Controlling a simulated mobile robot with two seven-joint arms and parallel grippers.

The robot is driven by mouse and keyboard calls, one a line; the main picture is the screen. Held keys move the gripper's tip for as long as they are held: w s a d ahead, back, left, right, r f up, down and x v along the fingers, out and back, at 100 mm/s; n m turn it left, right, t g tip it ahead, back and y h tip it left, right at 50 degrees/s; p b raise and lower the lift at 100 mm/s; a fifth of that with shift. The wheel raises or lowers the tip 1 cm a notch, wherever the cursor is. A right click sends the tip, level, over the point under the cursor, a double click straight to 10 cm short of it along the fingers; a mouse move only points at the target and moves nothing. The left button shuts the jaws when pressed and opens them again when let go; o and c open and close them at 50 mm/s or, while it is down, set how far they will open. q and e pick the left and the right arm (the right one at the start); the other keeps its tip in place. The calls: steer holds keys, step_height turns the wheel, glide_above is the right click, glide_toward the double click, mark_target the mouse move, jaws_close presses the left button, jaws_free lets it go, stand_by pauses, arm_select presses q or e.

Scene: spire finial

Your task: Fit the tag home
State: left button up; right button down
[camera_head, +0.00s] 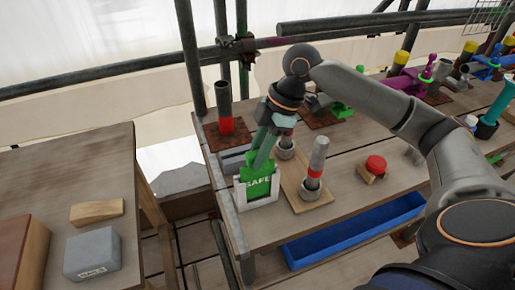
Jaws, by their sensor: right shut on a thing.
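The green tag (254,187), lettered "SAFE", is upright at the left front corner of the scaffold-board table. A white holder (240,196) shows around its lower edge and sides; I cannot tell how deep the tag sits in it. My right gripper (260,163) reaches down from above, shut on the tag's top. Its fingers hide part of the upper tag. My left gripper is not in view.
Grey posts with red bands (317,170) stand right of the tag, near a red-capped block (375,166). A blue tray (350,231) lies below the table edge. Scaffold poles (190,55) rise behind. A grey block (92,254) and a wooden wedge (97,211) lie on the left bench.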

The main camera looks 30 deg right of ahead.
steer(key=shift+f+b, duration=0.35)
steer(key=shift+f, duration=0.85)
jaws_free()
stand_by(0.3)
steer(key=p+v, duration=0.6)
steer(key=shift+d+r, duration=0.1)
steer(key=shift+r, duration=0.1)
steer(key=shift+p+v, duration=0.3)
steer(key=shift+v, duration=1)
stand_by(0.6)
